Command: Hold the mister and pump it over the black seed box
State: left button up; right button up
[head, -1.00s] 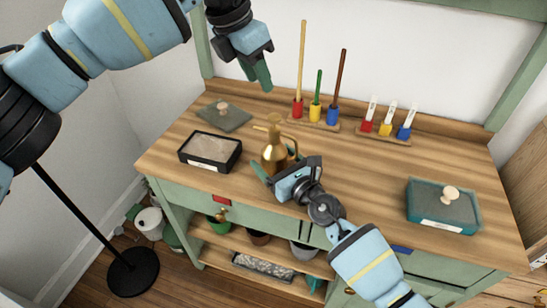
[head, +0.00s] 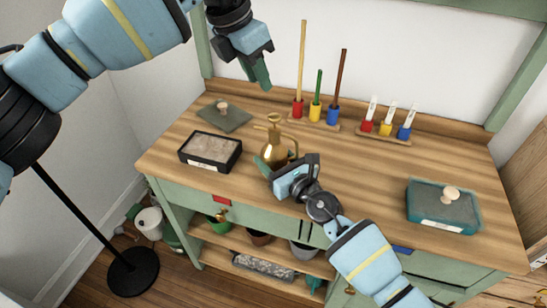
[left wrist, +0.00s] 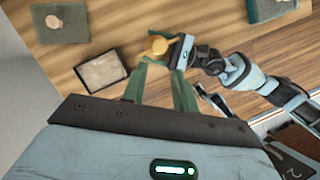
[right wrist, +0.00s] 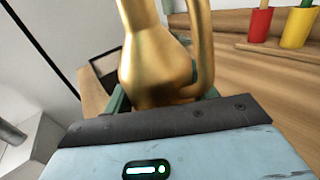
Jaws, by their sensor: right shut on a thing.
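The brass mister (head: 274,148) is upright at the middle-left of the wooden bench, its spout pointing left. My right gripper (head: 265,168) is shut around its lower body. In the right wrist view, the mister's body and handle (right wrist: 155,60) rise between the fingers. Its base is hidden, so I cannot tell whether it touches the bench. The black seed box (head: 203,165), filled with pale soil, stands just left of the mister. It also shows in the left wrist view (left wrist: 102,90). My left gripper (head: 262,82) is open and empty, higher than the mister, fingers pointing down.
A grey-green lid with a knob (head: 225,117) lies behind the seed box. A rack with tall-handled tools (head: 315,122) and a rack of tubes (head: 383,137) stand along the back. A teal lidded box (head: 443,222) is at right. The bench between is clear.

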pick_arm(q)
grip_shut()
dwell(1.4)
